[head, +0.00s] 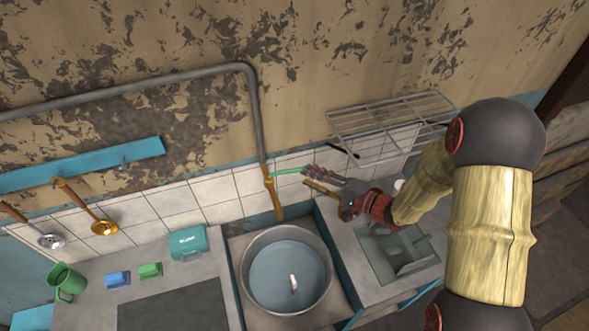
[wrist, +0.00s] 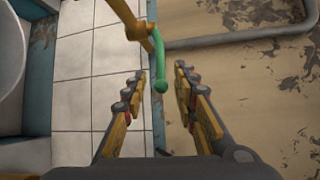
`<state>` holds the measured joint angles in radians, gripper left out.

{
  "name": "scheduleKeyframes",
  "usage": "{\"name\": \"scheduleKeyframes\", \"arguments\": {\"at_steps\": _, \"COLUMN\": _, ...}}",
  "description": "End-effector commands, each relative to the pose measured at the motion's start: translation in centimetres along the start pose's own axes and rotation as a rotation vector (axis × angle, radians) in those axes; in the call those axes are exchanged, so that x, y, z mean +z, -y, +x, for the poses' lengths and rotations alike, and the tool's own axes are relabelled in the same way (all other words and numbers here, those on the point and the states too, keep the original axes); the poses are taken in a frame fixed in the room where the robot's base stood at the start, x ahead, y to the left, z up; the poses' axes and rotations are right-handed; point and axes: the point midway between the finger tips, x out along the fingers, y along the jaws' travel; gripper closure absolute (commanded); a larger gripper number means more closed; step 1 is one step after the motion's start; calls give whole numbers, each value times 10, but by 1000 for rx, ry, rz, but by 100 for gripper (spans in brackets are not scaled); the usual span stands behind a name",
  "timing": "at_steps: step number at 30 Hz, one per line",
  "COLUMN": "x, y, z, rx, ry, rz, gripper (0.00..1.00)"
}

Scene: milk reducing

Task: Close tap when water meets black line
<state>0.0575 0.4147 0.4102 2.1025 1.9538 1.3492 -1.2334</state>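The tap (head: 272,190) is a brass spout below a grey pipe, over the sink. Its green handle (head: 287,170) points right toward my gripper (head: 315,177). A large round metal pot (head: 325,262) stands in the sink below the tap. Water (head: 270,268) covers its inside, with a small white shape (head: 293,284) in it. I cannot make out a black line or a falling stream. In the wrist view, my gripper (wrist: 160,75) is open, with its fingers on both sides of the green handle's tip (wrist: 159,72). The handle shows a gap to each finger.
A wire rack (head: 390,120) hangs on the wall above my forearm. A second basin (head: 400,250) lies to the right. Left of the sink are a teal box (head: 188,242), green and blue blocks and a green mug (head: 67,281). Ladles (head: 85,205) hang at the left.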

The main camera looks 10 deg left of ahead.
Motion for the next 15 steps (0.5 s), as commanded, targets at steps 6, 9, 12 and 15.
{"name": "scheduleKeyframes", "arguments": {"at_steps": 6, "x": 2, "y": 1, "z": 36, "rx": 1, "ry": 6, "rz": 1, "gripper": 71}}
{"name": "scheduleKeyframes", "arguments": {"at_steps": 9, "x": 2, "y": 1, "z": 49, "rx": 1, "ry": 5, "rz": 1, "gripper": 71}}
{"name": "scheduleKeyframes", "arguments": {"at_steps": 12, "x": 1, "y": 1, "z": 59, "rx": 1, "ry": 3, "rz": 2, "gripper": 71}}
{"name": "scheduleKeyframes", "arguments": {"at_steps": 15, "x": 1, "y": 1, "z": 65, "rx": 1, "ry": 3, "rz": 1, "gripper": 71}}
